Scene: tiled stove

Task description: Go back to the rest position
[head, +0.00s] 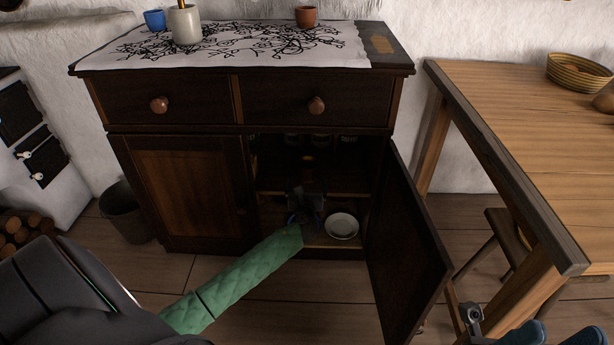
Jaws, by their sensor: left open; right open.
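My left arm in its green sleeve reaches into the open right side of the dark wooden cabinet (180,232). My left gripper (305,196) is inside, in shadow near the shelf, and is open. Its fingertips are hard to make out. A white plate (342,226) lies on the cabinet floor just right of it, and I cannot tell whether they touch. My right gripper (557,335) is at the bottom right edge, low by the table leg, with its blue fingers spread. It is open with nothing seen between the fingers, and is partly cut off.
The open cabinet door (408,250) stands out to the right of my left arm. A wooden table (500,120) and stool (512,235) are at the right. A bucket (126,212) stands left of the cabinet. A blue cup (155,20), pale pot (185,26) and brown cup (306,17) stand on top.

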